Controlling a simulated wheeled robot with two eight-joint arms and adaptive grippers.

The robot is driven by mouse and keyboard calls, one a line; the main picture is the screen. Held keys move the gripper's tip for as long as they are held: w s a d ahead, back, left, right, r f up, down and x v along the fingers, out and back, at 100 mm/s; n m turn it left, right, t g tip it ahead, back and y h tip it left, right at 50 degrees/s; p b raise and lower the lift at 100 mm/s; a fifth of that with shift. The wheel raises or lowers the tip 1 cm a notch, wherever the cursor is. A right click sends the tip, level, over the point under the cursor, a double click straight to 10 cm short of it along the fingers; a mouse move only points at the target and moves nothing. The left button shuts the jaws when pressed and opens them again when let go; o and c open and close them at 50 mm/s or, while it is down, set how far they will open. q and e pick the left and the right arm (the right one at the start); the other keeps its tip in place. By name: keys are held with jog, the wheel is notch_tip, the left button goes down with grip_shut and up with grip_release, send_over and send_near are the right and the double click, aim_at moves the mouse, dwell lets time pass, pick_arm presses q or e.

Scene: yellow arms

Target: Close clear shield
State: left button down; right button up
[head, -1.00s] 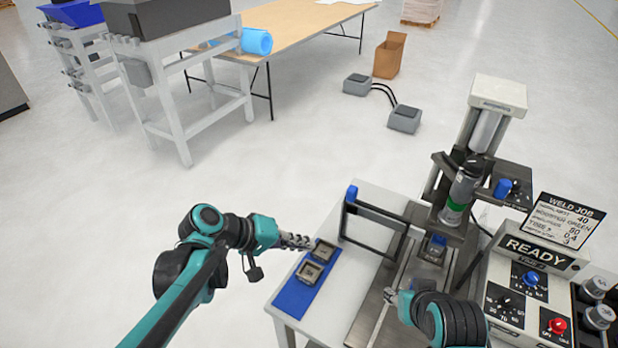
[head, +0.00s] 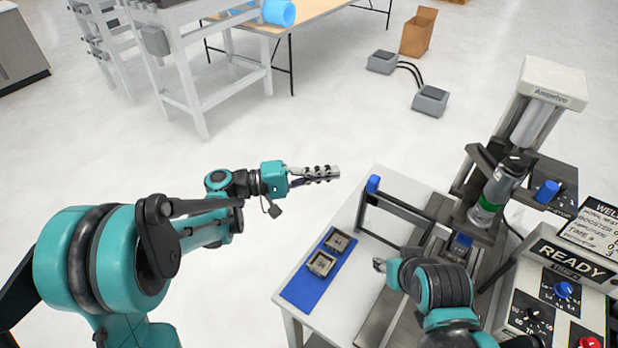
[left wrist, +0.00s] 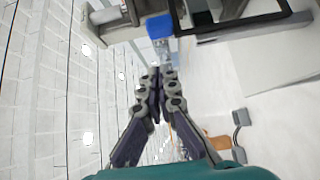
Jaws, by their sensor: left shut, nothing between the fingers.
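The clear shield (head: 404,209) is a dark frame standing raised in front of the welding press, with a blue knob (head: 373,184) at its upper left corner. Its clear pane is hard to make out. The frame (left wrist: 245,27) and knob (left wrist: 158,27) also show in the left wrist view. My left gripper (head: 337,172) is shut and empty, in the air left of the knob and apart from it. It also shows in the left wrist view (left wrist: 156,78). My right gripper (head: 379,265) is low in front of the shield; its finger opening is too small to judge.
A blue mat (head: 302,291) with two square parts (head: 321,263) lies on the white table (head: 345,282). The press (head: 500,183) and a control box reading READY (head: 560,285) stand at right. The floor left of the table is open.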

aim_at(370, 177)
pick_arm(q)
jog(key=d, duration=0.2)
jog(key=s+d+b, duration=0.1)
jog(key=d, duration=0.2)
jog(key=shift+s+d, duration=0.4)
pick_arm(e)
jog(key=shift+f, duration=0.85)
pick_arm(q)
jog(key=shift+s+d, duration=0.1)
jog(key=s+d, duration=1)
jog(key=d, duration=0.4)
jog(key=shift+d, duration=0.4)
pick_arm(e)
jog(key=shift+s+d+r, duration=0.25)
jog(key=shift+s+d, duration=0.3)
jog(key=shift+d, duration=0.3)
